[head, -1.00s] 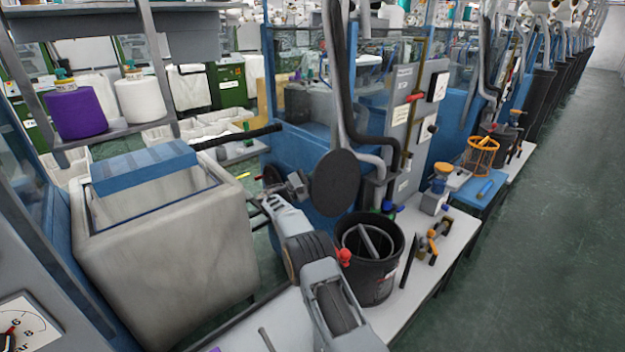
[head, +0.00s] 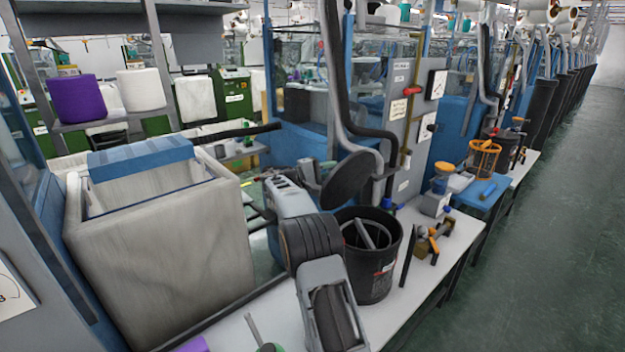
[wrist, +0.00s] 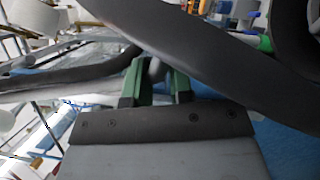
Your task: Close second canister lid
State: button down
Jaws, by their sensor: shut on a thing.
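A black canister (head: 372,282) stands on the near bench with its mouth open, and grey pipe ends show inside it. Its dark round lid (head: 350,184) is raised above and behind the mouth, steeply tilted, apart from most of the rim. My gripper (head: 322,166) is at the lid's left edge, its fingertips mostly hidden by my arm and the lid. In the wrist view my green-sided fingers (wrist: 157,78) are shut on the lid. The lid's broad dark edge (wrist: 215,58) crosses just above them. The exact grip point is partly hidden.
A large pale bin (head: 165,255) with a blue cloth stands at left. A black hose and pipe (head: 340,90) hang close behind the lid. Orange-handled tools (head: 430,243) lie right of the canister. The floor aisle (head: 540,250) at right is clear.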

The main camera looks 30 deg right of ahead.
aim_at(347, 183)
jog(key=s+m+b, duration=0.1)
jog(key=s+b, duration=0.1)
jog(key=b, duration=0.1)
jog(key=s+f+m+y+b, duration=0.1)
jog(key=s+m+b, duration=0.1)
jog(key=b, duration=0.1)
jog(key=s+d+m+y+b, duration=0.1)
jog(key=s+m+b, duration=0.1)
jog(key=s+b, duration=0.1)
jog(key=shift+f+b, duration=0.35)
jog(key=shift+b, duration=0.05)
jog(key=shift+s+d+f+m+t+y+b, duration=0.15)
jog(key=shift+s+m+b, duration=0.2)
jog(key=shift+s+b, duration=0.35)
jog(key=shift+s+d+f+m+t+y+b, duration=0.15)
jog(key=shift+s+m+b, duration=0.25)
jog(key=shift+b, duration=0.45)
jog(key=shift+a, duration=0.1)
jog(key=c, duration=1.1)
grip_release()
jog(key=shift+s, duration=0.15)
jog(key=shift+a+f, duration=0.1)
jog(key=p+v, duration=0.2)
jog(key=v, duration=1.1)
jog(key=shift+a, duration=0.35)
